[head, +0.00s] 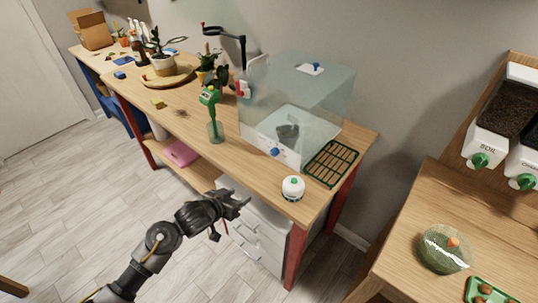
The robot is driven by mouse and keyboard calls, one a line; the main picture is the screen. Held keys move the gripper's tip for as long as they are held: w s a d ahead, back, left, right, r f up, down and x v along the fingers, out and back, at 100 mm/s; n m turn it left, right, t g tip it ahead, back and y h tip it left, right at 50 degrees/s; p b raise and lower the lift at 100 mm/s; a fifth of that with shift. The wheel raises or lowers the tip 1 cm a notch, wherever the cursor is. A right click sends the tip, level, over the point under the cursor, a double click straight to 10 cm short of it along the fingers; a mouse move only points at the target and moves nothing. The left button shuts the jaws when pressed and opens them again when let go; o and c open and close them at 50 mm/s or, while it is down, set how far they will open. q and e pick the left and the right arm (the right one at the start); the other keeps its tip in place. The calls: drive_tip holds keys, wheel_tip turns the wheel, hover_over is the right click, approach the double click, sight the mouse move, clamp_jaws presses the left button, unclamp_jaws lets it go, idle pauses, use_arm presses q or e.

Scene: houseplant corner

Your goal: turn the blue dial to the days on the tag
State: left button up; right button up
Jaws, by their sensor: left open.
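A clear box (345,92) with a white base stands on the wooden bench. A small blue dial (275,151) sits on the front of its base; its setting is too small to read. Another blue knob (316,65) is on a white plate on the box's lid. I cannot make out a tag or its writing for certain. My left gripper (238,205) is open and empty, in front of the bench edge, below and left of the dial and apart from it. My right gripper is not in view.
On the bench (185,125), a white round bottle (293,188) stands near the front edge, beside a green grid tray (331,163). A green sprayer-like item (213,120) stands left of the box. Potted plants are farther back. White drawers (257,240) stand below.

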sight(273, 153)
use_arm(q)
drive_tip(key=w+d+r+h, duration=0.1)
drive_tip(key=w+r, duration=0.1)
drive_tip(key=r, duration=0.1)
drive_tip(key=w+d+r+m+h, duration=0.1)
drive_tip(key=w+r, duration=0.1)
drive_tip(key=r, duration=0.1)
drive_tip(key=w+r+h, duration=0.1)
drive_tip(key=w+r, duration=0.2)
drive_tip(key=shift+d+r+m+h, duration=0.15)
drive_tip(key=shift+d+m+h, duration=0.25)
drive_tip(key=x, duration=1.1)
drive_tip(key=shift+a+p, duration=0.1)
drive_tip(key=shift+p, duration=0.25)
drive_tip(key=shift+s, duration=0.1)
drive_tip(key=shift+c, duration=0.2)
drive_tip(key=c, duration=0.9)
drive_tip(key=shift+c, duration=0.2)
drive_tip(key=shift+m, duration=0.3)
drive_tip(key=shift+m+t+y, duration=0.3)
drive_tip(key=shift+m+y, duration=0.3)
drive_tip(key=shift+y, duration=0.1)
drive_tip(key=shift+s+m+t+y+b, duration=0.1)
drive_tip(key=shift+m+t+y+b, duration=0.6)
drive_tip(key=shift+m, duration=0.6)
